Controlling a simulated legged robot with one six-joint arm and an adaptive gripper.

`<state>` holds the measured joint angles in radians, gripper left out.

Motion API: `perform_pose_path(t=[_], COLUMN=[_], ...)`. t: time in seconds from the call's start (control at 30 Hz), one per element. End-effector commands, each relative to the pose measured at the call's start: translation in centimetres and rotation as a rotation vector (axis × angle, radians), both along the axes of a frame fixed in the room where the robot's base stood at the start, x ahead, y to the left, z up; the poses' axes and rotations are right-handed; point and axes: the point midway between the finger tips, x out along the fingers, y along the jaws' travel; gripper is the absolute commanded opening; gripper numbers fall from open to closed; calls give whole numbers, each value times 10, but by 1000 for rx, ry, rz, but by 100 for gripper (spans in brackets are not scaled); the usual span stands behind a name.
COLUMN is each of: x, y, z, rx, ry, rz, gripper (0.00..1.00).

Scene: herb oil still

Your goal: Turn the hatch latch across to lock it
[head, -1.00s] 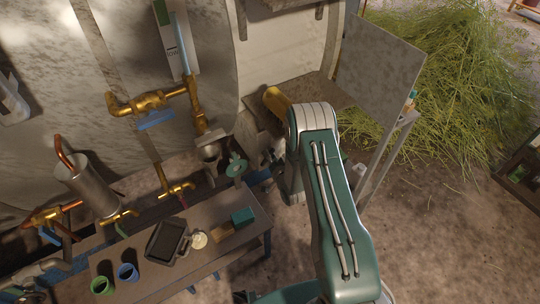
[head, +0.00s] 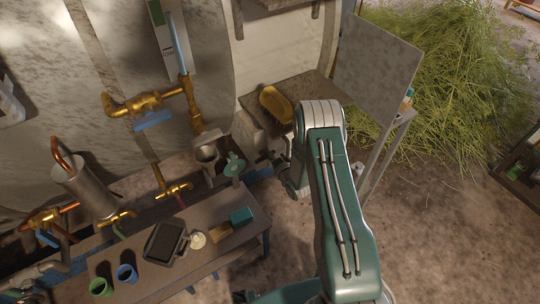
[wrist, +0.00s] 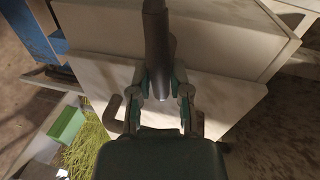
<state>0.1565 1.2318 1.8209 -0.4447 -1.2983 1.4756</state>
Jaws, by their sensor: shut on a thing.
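In the wrist view, my gripper (wrist: 160,88) is shut on the lower end of a dark round bar, which I take to be the latch handle (wrist: 156,35). The bar runs upward out of the frame between the fingers. Pale flat panels (wrist: 220,96) lie behind it; I cannot tell which is the hatch. A dark bent hook (wrist: 114,110) shows left of the fingers. In the head view, my gripper (head: 268,159) is partly hidden by my arm, left of its wrist end. The latch cannot be made out there.
A bench (head: 190,262) at lower left holds a dark tray (head: 163,243), blue and green cups and small blocks. Brass pipes (head: 150,101) and a steel cylinder (head: 85,187) stand behind it. A pale upright board (head: 377,65) stands right of my arm, with a hay heap (head: 455,90) beyond.

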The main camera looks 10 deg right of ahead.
Motion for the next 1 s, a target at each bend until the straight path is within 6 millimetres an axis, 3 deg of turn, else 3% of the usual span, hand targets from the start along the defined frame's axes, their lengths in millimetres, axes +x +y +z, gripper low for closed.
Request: perform_pose_path(t=[0.03,0.57,0.6,0.67,0.7,1.0], x=[-6,-6,-6,-6,-6,-3], y=[8,8,8,8,8,3], z=[-7,-7,-6,-6,-6,-3], rx=[11,37,36,36,36,38], ry=[23,29,29,29,28,19], rz=[20,20,20,20,20,12], gripper=[0,0,28,55,62,62])
